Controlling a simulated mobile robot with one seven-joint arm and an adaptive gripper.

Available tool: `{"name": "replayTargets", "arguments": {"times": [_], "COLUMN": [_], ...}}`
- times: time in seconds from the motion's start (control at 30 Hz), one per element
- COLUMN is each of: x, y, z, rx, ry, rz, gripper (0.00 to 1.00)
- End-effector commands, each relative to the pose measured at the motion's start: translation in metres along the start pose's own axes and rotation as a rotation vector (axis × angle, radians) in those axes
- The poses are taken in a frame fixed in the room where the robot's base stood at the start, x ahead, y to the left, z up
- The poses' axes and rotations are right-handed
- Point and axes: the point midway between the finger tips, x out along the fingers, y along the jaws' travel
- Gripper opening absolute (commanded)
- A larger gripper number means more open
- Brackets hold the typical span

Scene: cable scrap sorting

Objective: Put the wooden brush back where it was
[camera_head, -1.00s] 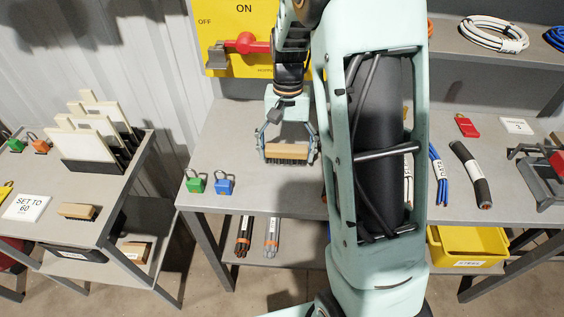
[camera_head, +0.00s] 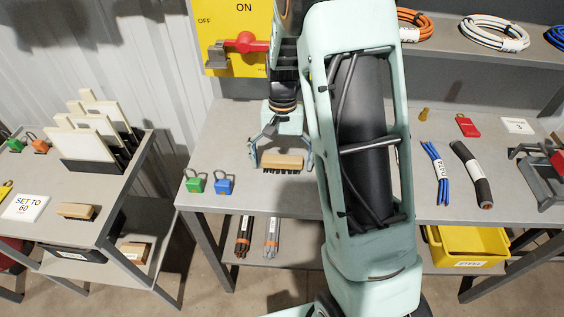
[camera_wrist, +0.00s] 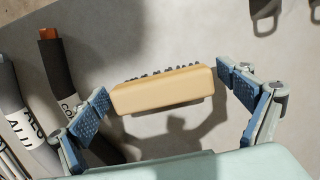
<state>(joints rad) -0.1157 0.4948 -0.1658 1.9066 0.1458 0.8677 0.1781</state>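A wooden brush (camera_head: 282,162) with dark bristles facing down is on the grey workbench (camera_head: 345,208), right of the padlocks. It appears to rest on the bench. My gripper (camera_head: 282,155) is around it, one finger off each end. In the wrist view the brush (camera_wrist: 163,90) lies between the blue finger pads of my gripper (camera_wrist: 163,85), with small gaps at both ends, so the gripper looks open. A second wooden brush (camera_head: 77,211) lies on the left side table, and another (camera_head: 134,252) is on its lower shelf.
Green (camera_head: 195,184) and blue (camera_head: 224,184) padlocks stand left of the brush. Cable pieces, a blue bundle (camera_head: 436,172) and a dark cable (camera_head: 470,173), lie to the right. A yellow bin (camera_head: 470,243) is below. My arm hides the bench's middle.

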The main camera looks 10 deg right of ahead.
Motion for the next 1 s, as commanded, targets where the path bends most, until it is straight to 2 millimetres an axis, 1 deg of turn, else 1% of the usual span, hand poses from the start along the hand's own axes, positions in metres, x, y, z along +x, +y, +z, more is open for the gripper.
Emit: {"name": "replayTargets", "arguments": {"times": [0.23, 0.37, 0.47, 0.7, 0.8, 0.9, 1.0], "x": [-0.001, -0.007, -0.022, -0.075, -0.094, -0.109, -0.118], "y": [0.000, 0.000, -0.001, 0.000, 0.000, 0.000, 0.000], "z": [0.000, 0.000, -0.001, -0.001, -0.001, 0.000, 0.000], "rx": [0.000, 0.000, 0.000, 0.000, 0.000, 0.000, 0.000], "ry": [0.000, 0.003, 0.005, 0.005, 0.004, 0.002, 0.002], "rz": [0.000, -0.001, -0.002, -0.002, -0.002, -0.001, 0.000], "gripper": [0.96, 0.96, 0.96, 0.96, 0.96, 0.96, 0.96]}}
